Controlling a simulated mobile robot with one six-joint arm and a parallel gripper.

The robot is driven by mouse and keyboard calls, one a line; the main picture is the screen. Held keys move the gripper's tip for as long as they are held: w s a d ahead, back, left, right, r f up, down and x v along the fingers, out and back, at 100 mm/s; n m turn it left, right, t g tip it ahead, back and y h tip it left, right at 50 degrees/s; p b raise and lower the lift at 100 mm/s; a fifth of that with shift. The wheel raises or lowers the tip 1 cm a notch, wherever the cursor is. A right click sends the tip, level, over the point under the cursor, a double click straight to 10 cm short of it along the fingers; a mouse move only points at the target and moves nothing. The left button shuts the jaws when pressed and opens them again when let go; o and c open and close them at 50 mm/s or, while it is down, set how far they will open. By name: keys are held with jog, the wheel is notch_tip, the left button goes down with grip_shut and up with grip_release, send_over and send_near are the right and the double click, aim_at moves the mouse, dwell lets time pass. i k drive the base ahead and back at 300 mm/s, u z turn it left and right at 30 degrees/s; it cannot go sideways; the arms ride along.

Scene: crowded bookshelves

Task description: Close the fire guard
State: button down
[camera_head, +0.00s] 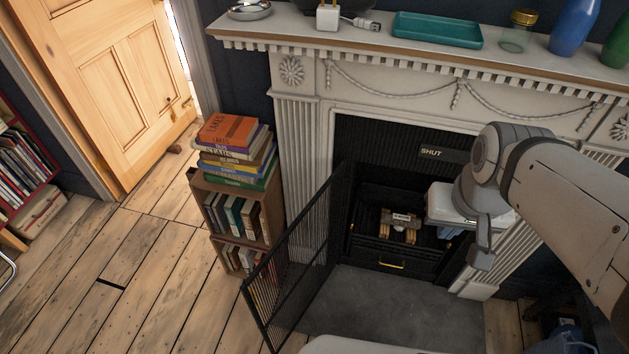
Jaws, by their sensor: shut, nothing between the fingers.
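The fire guard (297,265) is a black mesh panel with a dark frame. It stands swung out from the left side of the fireplace opening, its free edge forward over the hearth's left side. A dark plate marked "SHUT" (431,153) is at the top of the opening. My gripper (481,260) hangs in front of the opening's right side, pointing down. It is shut and empty, well to the right of the mesh panel and apart from it. My arm hides the right side of the opening, so I cannot tell whether another panel is there.
A grate with logs (399,228) sits inside the fireplace. The grey hearth (385,315) is clear between panel and gripper. A small bookcase with stacked books (238,160) stands close left of the panel. The mantel (350,35) holds a teal tray (437,30), a jar and bottles.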

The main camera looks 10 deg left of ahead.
aim_at(248, 293)
jog(key=z, duration=2.35)
jog(key=k, duration=2.9)
jog(key=u, duration=1.15)
jog(key=i, duration=1)
jog(key=u, duration=0.05)
